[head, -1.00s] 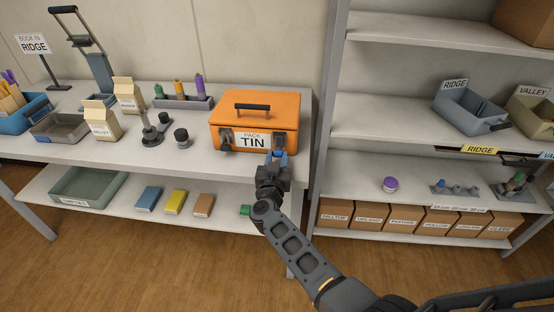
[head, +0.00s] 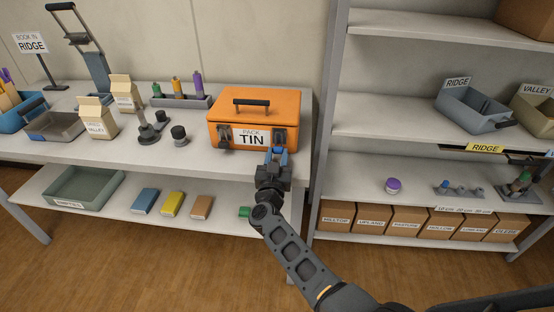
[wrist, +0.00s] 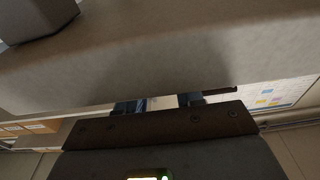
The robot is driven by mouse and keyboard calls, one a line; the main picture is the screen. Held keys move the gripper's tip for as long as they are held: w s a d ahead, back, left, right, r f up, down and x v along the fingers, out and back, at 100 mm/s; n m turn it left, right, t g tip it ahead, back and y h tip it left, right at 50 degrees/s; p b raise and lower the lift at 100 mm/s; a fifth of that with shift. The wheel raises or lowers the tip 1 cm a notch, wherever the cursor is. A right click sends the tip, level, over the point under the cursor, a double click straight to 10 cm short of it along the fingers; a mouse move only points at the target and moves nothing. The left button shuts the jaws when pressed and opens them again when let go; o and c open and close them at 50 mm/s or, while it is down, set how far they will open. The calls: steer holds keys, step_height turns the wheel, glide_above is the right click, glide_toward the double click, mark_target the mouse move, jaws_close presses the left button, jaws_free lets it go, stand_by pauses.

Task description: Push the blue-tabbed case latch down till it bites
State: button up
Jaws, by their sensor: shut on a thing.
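The orange case (head: 232,104), labelled PACK TIN, sits shut on the table with its black handle up. Its left latch (head: 223,140) and right latch (head: 281,135) are grey and on the front face. My gripper (head: 276,157) is at the lower right of the front, just below the right latch. It is shut on the blue tab (head: 278,149), which shows between the fingertips. In the wrist view my gripper (wrist: 158,104) has a pale and bluish piece between its fingers. The fingers hide much of the tab, and I cannot tell whether the latch is engaged.
A dark knob (head: 179,134) and a stand (head: 147,134) are left of the case. A rack of coloured tubes (head: 180,102) is behind them. The shelf unit's upright (head: 324,120) is close on the right. The lower shelf (head: 225,214) passes beneath the gripper.

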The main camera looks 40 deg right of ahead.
steer(key=o, duration=1)
steer(key=shift+o, duration=0.2)
steer(key=shift+s+a, duration=0.1)
steer(key=p+v, duration=0.1)
steer(key=v, duration=0.6)
steer(key=shift+s+a, duration=0.2)
steer(key=shift+a, duration=0.05)
steer(key=shift+f, duration=0.1)
